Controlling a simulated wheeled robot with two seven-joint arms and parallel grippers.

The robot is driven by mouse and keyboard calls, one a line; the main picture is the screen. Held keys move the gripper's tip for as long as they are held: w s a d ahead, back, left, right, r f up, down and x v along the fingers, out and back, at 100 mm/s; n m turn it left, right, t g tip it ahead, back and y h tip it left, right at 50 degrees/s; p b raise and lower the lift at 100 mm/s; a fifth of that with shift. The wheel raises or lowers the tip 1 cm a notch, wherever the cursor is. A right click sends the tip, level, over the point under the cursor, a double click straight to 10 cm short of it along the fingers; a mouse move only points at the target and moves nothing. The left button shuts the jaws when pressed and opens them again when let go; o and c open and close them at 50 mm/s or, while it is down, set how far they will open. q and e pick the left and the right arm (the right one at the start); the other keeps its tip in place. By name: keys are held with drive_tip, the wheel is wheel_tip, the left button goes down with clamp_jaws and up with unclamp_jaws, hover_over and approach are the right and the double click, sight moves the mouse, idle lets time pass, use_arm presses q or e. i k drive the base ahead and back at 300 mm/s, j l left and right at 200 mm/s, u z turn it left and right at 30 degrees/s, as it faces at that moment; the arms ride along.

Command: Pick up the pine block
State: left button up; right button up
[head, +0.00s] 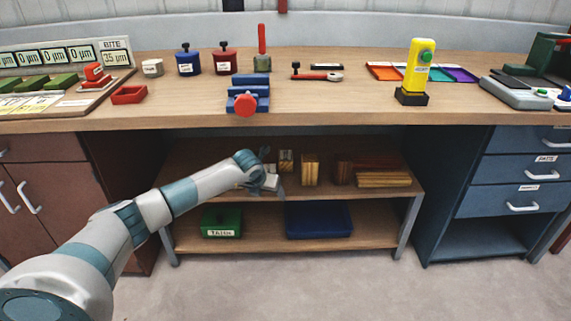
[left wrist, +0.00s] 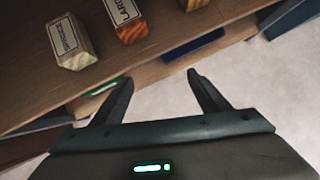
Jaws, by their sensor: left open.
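My left gripper (head: 274,178) is in front of the upper shelf under the bench. In the left wrist view its two fingers (left wrist: 160,78) are apart with nothing between them. Beyond the fingers, a pale block (left wrist: 74,42) has a label that looks like SPRUCE. Beside it, a reddish block (left wrist: 128,22) has a label that looks like LARCH. A third wooden block (left wrist: 193,4) is cut off at the top edge. I cannot read PINE on any block. The head view shows a small labelled block (head: 287,160) and a taller light block (head: 310,170). My right gripper is out of view.
The upper shelf (head: 330,191) also holds a dark reddish block (head: 342,171) and stacked boards (head: 383,179). A green bin (head: 221,221) and a blue bin (head: 319,220) stand below. The bench top (head: 330,118) overhangs the shelf. Drawers (head: 515,170) stand at right.

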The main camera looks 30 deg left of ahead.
sight(286, 159)
drive_tip(key=i+l+u, duration=0.3)
drive_tip(key=i+l, duration=0.15)
drive_tip(key=i, duration=0.3)
drive_tip(key=i+l+u, duration=0.3)
drive_tip(key=i+l, duration=0.3)
drive_tip(key=k+l, duration=0.1)
